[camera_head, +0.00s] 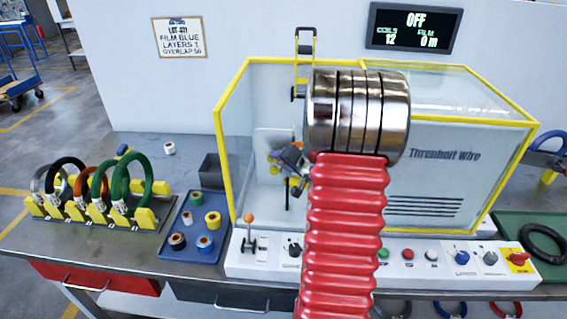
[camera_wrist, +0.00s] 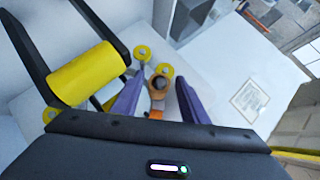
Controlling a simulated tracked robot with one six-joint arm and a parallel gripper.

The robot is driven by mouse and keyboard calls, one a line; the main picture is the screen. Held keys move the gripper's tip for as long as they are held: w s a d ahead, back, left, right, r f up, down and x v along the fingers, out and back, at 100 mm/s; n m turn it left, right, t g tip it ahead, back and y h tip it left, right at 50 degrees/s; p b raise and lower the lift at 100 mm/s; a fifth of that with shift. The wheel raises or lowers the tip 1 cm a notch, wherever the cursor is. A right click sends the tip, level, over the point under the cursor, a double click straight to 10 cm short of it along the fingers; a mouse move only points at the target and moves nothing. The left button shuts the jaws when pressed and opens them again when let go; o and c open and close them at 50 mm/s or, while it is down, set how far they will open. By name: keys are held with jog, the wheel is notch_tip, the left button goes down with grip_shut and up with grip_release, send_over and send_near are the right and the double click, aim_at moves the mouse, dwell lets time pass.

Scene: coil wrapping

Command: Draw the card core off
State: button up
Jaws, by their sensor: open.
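A small brown ring with a dark hole, which looks like the card core (camera_wrist: 157,90), shows in the wrist view. My gripper (camera_wrist: 160,77) is open, with its two purple fingers on either side of this ring. I cannot tell whether either finger touches it. No blue film shows on the ring. The core cannot be made out there.
A large yellow roller (camera_wrist: 88,74) between dark arms is close left of my fingers, with smaller yellow rollers nearby. A blue tray (camera_head: 190,250) of film rolls and a coil rack (camera_head: 75,212) stand left of the machine. The display (camera_head: 412,27) reads OFF, 12 coils, film 0 m.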

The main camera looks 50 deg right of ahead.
grip_shut()
dwell(0.8)
